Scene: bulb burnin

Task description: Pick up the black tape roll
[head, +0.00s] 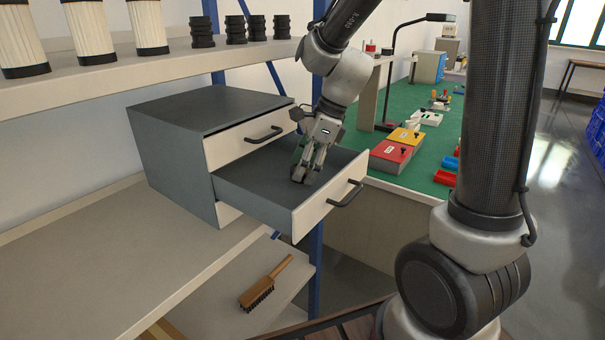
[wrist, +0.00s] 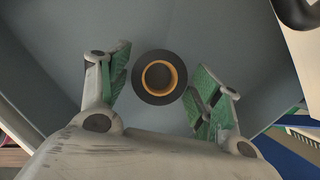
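The black tape roll (wrist: 141,92) lies flat in the open drawer and shows in the wrist view as a black ring with a tan core. My gripper (wrist: 158,88) is open, with one green-padded finger on each side of the roll and a visible gap on both sides. In the head view my gripper (head: 305,176) reaches down into the open drawer (head: 245,182). The roll is hidden there behind the fingers. I cannot tell the exact height of the fingertips above the drawer floor.
The drawer front with its dark handle (head: 345,193) stands close to the right of my gripper. A closed upper drawer (head: 235,145) is behind it. A shelf with filters (head: 148,25) hangs above. A brush (head: 266,285) lies on the lower shelf. A green bench (head: 425,150) stands at right.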

